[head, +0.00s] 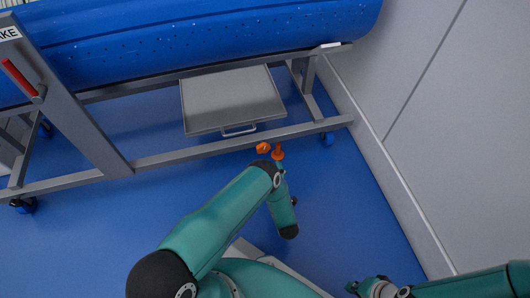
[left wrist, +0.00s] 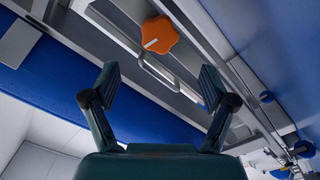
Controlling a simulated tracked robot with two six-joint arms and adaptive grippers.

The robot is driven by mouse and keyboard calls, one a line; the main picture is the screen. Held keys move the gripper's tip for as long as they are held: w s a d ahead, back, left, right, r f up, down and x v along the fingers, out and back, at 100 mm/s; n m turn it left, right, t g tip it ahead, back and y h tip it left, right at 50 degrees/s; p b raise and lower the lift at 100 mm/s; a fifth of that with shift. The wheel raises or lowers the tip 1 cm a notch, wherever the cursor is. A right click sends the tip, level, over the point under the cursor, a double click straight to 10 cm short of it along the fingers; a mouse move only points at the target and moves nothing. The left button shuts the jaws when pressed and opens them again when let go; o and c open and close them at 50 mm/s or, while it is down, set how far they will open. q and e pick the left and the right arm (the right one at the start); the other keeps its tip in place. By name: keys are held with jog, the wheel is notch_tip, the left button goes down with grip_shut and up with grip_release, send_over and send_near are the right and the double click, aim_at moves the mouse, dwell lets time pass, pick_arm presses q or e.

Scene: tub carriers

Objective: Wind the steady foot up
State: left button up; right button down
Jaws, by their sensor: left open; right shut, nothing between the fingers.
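An orange lobed knob (head: 263,148) shows at the front lower rail of the tub carrier in the head view. A second orange part (head: 278,153) with a short stem is just right of it. In the left wrist view an orange knob (left wrist: 160,35) with a white mark lies ahead of my left gripper (left wrist: 159,76), centred between its spread fingers and apart from them. The steady foot itself is not clearly visible. My right gripper (head: 354,287) is shut and empty, low at the right.
A blue perforated tub (head: 200,40) lies on a grey wheeled frame (head: 205,152). A grey tray (head: 232,98) with a handle hangs beneath. A red lever (head: 20,78) is on the left upright. A grey wall (head: 450,110) bounds the right; blue floor there is clear.

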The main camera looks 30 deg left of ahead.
pick_arm(q)
jog(key=b+x, duration=0.3)
jog(key=x, duration=0.8)
jog(key=shift+b, duration=0.35)
jog(key=c, duration=1.2)
jog(key=shift+o, duration=0.2)
jog(key=shift+d+f, duration=0.1)
jog(key=shift+d, duration=0.35)
jog(key=shift+a, duration=0.3)
